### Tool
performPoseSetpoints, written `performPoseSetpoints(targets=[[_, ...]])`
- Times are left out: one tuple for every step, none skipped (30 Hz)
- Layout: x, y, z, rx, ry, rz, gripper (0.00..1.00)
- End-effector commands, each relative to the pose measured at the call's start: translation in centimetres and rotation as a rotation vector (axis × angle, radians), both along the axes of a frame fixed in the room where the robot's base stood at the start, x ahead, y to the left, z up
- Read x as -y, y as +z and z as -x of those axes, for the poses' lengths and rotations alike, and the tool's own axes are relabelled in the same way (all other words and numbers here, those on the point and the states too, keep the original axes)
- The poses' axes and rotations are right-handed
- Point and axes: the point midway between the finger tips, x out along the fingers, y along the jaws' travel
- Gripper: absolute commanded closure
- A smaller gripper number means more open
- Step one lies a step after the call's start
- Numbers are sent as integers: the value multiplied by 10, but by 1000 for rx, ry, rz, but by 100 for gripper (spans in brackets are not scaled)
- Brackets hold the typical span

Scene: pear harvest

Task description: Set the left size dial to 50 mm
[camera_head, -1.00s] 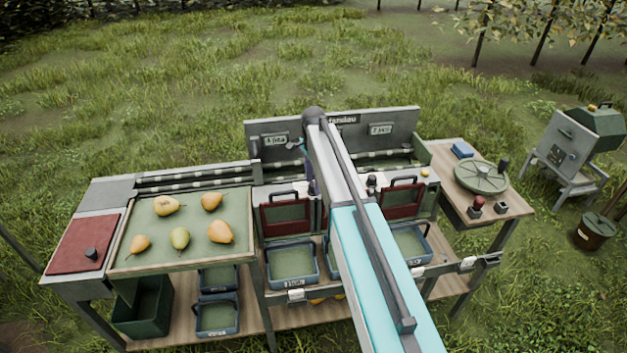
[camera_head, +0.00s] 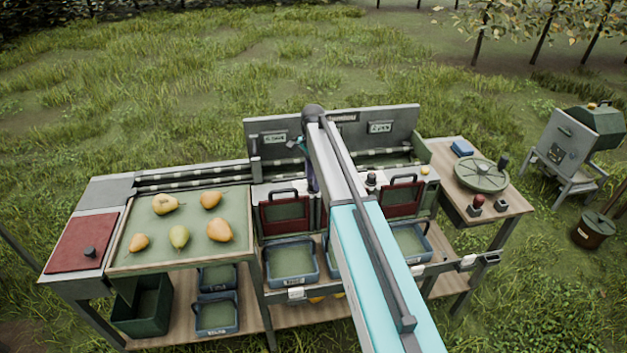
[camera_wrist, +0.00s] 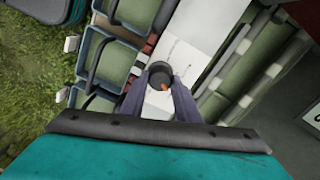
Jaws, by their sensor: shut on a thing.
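The left size dial (camera_wrist: 161,72) is a dark round knob with an orange pointer mark on a pale panel in the wrist view. My gripper (camera_wrist: 163,82) has its two dark fingers shut on the knob, one on each side. Scale marks show on the panel beyond it, too small to read, so I cannot tell the setting. In the head view my arm hides this dial, and only a dark finger of my gripper (camera_head: 311,178) shows beside the arm. The other size dial (camera_head: 371,180) stands free to the right of my arm.
A left gate with a dark handle (camera_head: 284,192) and a right gate (camera_head: 403,183) flank the arm. Blue bins (camera_head: 291,281) sit below. Pears lie on the green tray (camera_head: 145,243) at left. A round turntable (camera_head: 482,175) stands on the right table.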

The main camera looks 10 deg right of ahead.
Motion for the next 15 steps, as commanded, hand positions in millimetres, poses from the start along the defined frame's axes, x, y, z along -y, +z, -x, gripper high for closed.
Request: performPoseSetpoints(targets=[[0, -1, 0, -1, 24, 0, 94], [0, -1, 0, -1, 39, 0, 94], [0, -1, 0, 0, 63, 0, 94], [0, -2, 0, 0, 83, 0, 94], [0, -2, 0, 0, 103, 0, 94], [0, -1, 0, 0, 132, 0, 94], [0, -1, 0, 0, 156, 0, 94], [0, -1, 0, 0, 179, 0, 94], [0, -1, 0, 0, 212, 0, 94], [0, -1, 0, 0, 237, 0, 94], [0, -1, 0, 0, 263, 0, 94], [-1, -1, 0, 0, 299, 0, 94], [-1, -1, 0, 0, 326, 0, 94], [-1, -1, 0, 0, 353, 0, 94], [-1, -1, 0, -1, 389, 0, 94]])
